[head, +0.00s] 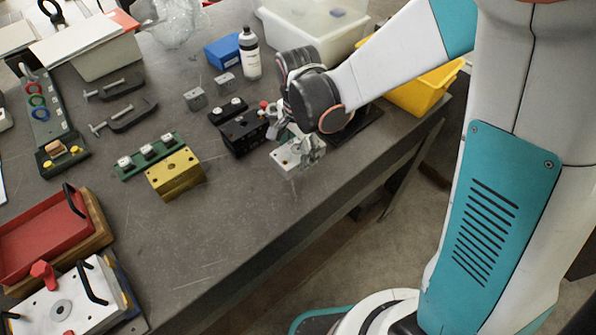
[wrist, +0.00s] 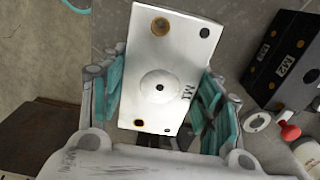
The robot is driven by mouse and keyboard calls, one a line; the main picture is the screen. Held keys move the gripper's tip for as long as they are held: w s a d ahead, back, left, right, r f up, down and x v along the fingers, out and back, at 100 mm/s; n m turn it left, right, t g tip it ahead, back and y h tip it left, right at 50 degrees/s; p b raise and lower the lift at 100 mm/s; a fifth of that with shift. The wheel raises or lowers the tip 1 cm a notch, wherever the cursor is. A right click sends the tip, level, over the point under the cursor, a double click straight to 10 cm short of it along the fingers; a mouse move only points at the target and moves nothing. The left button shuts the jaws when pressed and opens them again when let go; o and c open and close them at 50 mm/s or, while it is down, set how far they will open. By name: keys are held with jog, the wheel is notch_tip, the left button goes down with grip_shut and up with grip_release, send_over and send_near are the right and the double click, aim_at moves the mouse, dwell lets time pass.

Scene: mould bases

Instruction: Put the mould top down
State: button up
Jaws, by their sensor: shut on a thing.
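My gripper (wrist: 165,95) is shut on the mould top, a pale metal block marked M1 (wrist: 160,65). Its teal fingers grip two opposite sides of it. The block has a round central recess and several corner holes. In the head view the mould top (head: 287,155) is near the front edge of the table, partly hidden by my gripper (head: 303,150). I cannot tell whether its underside touches the table. A black block marked M2 (wrist: 285,62) stands beside it; it also shows in the head view (head: 241,137).
A gold block (head: 176,176) and a green base with white posts (head: 149,155) stand to the left. A black base (head: 228,109) is behind the M2 block. A white bottle (head: 249,55), blue box (head: 222,52) and yellow bin (head: 425,92) stand farther back.

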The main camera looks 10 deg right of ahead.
aim_at(298, 149)
jog(key=shift+f+b, duration=1.95)
jog(key=shift+f, duration=1.35)
jog(key=shift+f, duration=0.1)
jog(key=o, duration=1.8)
notch_tip(298, 149, up, 12)
jog(key=p, duration=0.3)
jog(key=shift+p, duration=0.3)
